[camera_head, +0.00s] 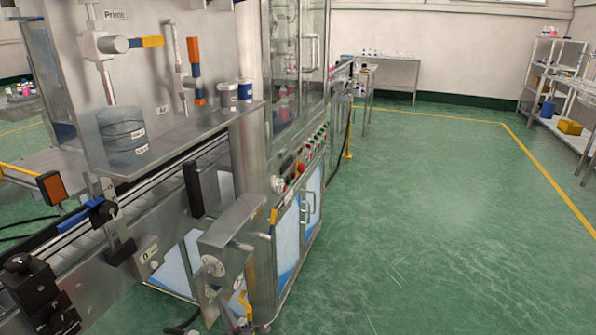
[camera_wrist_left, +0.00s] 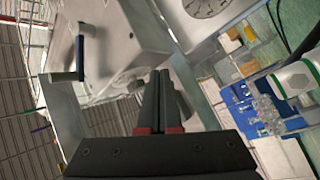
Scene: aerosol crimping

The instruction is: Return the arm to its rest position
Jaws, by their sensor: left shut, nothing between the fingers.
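My left gripper (camera_wrist_left: 160,78) shows in the left wrist view, at the centre. Its two dark fingers, with red pads at the base, are together with nothing between them. Grey metal machine parts (camera_wrist_left: 125,45) lie beyond the fingertips; I cannot tell whether anything touches them. I cannot make out the left gripper clearly in the head view. My right gripper is in neither view.
In the head view, a metal filling machine with a conveyor (camera_head: 75,258) and a cabinet with red and green buttons (camera_head: 300,165) fill the left. Open green floor (camera_head: 440,220) lies right. In the wrist view, a blue tray (camera_wrist_left: 240,110) holds clear items.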

